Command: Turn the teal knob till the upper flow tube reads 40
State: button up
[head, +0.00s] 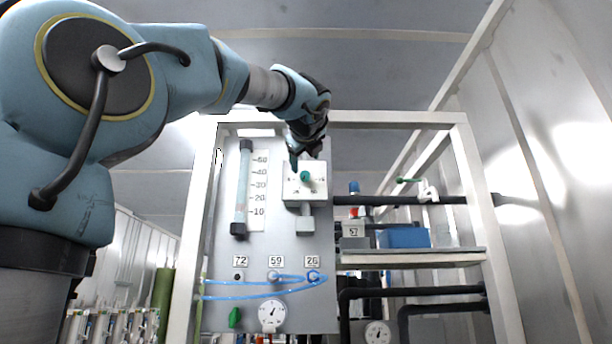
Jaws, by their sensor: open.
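The teal knob (305,176) sits on a white square plate (291,193) with small markings, on the upper middle of the grey panel. The upper flow tube (243,188) stands upright to its left, beside a scale marked from 10 to 60. A reddish part shows low in the tube near 10, but I cannot tell the exact reading. My gripper (301,157) is at the plate's upper edge, just above and left of the knob. It is open, and its fingertips are small and partly hidden by my wrist. I cannot tell whether it touches the plate.
The panel (222,255) hangs in a white frame (468,170). Below the knob are ports labelled 72, 59 and 26, blue hoses (262,297), a round gauge (272,314) and a green knob (234,317). A shelf with a blue box (404,238) and dark pipes lie to the right.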

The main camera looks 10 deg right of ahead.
aim_at(306, 175)
jog(key=w+p, duration=0.1)
jog(key=w, duration=0.2)
jog(key=w+d+p, duration=0.1)
jog(key=w, duration=0.1)
jog(key=w+p, duration=0.1)
jog(key=w, duration=0.2)
jog(key=shift+w+d, duration=0.3)
jog(key=shift+d, duration=0.05)
jog(key=shift+c, duration=0.4)
grip_shut()
